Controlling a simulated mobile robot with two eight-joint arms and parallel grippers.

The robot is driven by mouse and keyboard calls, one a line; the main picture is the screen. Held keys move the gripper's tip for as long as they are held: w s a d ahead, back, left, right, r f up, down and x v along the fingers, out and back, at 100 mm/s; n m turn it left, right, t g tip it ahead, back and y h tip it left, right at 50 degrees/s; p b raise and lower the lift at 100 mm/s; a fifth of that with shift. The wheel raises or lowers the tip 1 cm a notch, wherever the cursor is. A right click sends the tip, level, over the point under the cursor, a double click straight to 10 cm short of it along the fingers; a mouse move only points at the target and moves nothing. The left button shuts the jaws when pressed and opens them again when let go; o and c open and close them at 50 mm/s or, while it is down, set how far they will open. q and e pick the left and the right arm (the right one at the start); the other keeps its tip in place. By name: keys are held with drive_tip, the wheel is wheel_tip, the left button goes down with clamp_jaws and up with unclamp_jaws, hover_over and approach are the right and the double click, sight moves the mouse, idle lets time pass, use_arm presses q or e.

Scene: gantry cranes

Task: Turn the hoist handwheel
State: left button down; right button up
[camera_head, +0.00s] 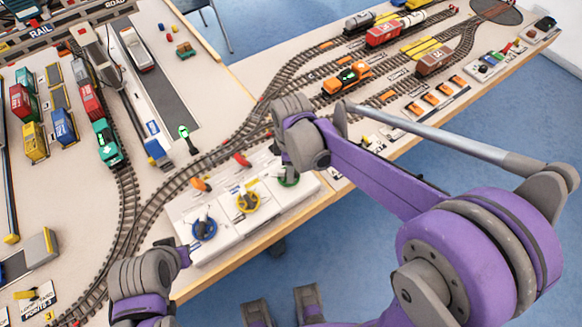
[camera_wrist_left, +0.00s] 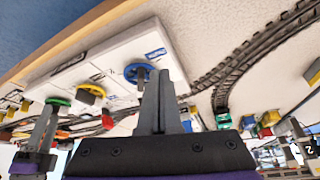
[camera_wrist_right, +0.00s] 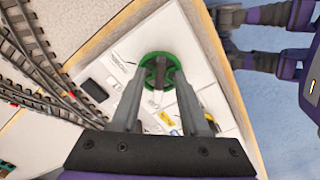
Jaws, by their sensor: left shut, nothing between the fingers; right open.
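Three handwheels with grey centres sit in a row on white panels: blue (camera_head: 204,230), yellow (camera_head: 247,203) and green (camera_head: 289,181). Their labels are too small to read, so I cannot tell which is the hoist one. My right gripper (camera_wrist_right: 158,80) is open over the green wheel (camera_wrist_right: 161,58), fingers either side of its grey centre bar; contact is unclear. In the head view its wrist partly hides that wheel. My left gripper (camera_wrist_left: 160,76) is shut and empty, its fingertips close to the blue wheel (camera_wrist_left: 131,76); I cannot tell whether they touch. The yellow wheel (camera_wrist_left: 92,91) stands between the grippers.
Model railway tracks (camera_head: 232,150) curve behind the panels. An orange locomotive (camera_head: 347,77) and a green one (camera_head: 107,143) stand on tracks. Orange and red levers (camera_head: 241,159) sit just behind the wheels. The table's wooden front edge (camera_head: 262,236) runs close before the panels.

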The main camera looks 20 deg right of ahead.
use_arm(q)
drive_tip(key=shift+w+r+p, duration=0.1)
drive_tip(key=shift+r+p, duration=0.4)
drive_tip(key=shift+r, duration=0.1)
use_arm(e)
wheel_tip(320, 180, up, 11)
drive_tip(key=shift+f, duration=0.15)
idle(0.8)
use_arm(q)
drive_tip(key=r+p, duration=0.1)
drive_tip(key=r, duration=0.1)
drive_tip(key=w+r+p, duration=0.1)
drive_tip(key=r+p, duration=0.1)
use_arm(e)
drive_tip(key=s+d+f+m+t, duration=0.1)
drive_tip(key=s+d+m+t, duration=0.1)
drive_tip(key=s+m, duration=0.4)
drive_tip(key=s+d+f+m+t, duration=0.1)
drive_tip(key=s+d+m+t, duration=0.2)
drive_tip(key=s+m, duration=0.4)
drive_tip(key=shift+s+d+f+m, duration=0.25)
drive_tip(key=shift+s+d+m, duration=0.05)
drive_tip(key=shift+s+d, duration=0.15)
